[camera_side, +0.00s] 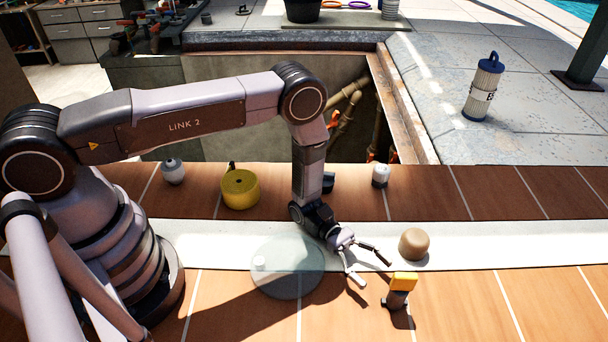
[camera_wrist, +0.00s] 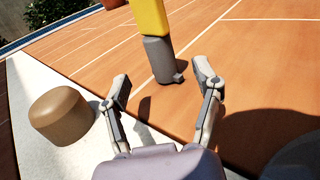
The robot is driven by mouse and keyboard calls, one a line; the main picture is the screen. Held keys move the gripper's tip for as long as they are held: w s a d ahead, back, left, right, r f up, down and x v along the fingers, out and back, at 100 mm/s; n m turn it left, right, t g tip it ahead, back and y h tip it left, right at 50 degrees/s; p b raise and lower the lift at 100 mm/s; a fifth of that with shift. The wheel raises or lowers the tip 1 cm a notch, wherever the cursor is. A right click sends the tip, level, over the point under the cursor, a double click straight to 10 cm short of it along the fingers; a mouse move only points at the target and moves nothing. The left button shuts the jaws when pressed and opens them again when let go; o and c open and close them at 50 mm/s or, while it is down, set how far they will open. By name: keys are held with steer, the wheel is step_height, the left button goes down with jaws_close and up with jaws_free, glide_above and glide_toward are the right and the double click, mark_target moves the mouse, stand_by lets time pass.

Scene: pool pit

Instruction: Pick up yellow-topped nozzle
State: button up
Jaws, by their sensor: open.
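The yellow-topped nozzle (camera_side: 400,289) stands upright on the orange-brown tiles in the side view, with a yellow block on top of a dark grey body. It also shows in the wrist view (camera_wrist: 158,50), its yellow top cut off by the upper edge. My gripper (camera_side: 371,270) is open and empty, just to the left of the nozzle and apart from it in the side view. In the wrist view my open fingers (camera_wrist: 160,84) spread wide, with the nozzle beyond the tips and between them.
A brown rounded knob (camera_side: 414,244) stands close by on the pale strip; it shows left of my fingers in the wrist view (camera_wrist: 60,115). A translucent disc (camera_side: 288,284) lies under my arm.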

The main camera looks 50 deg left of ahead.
mark_target(399, 294)
steer(key=d, duration=0.6)
steer(key=shift+s+d, duration=0.25)
steer(key=shift+s, duration=0.05)
jaws_close()
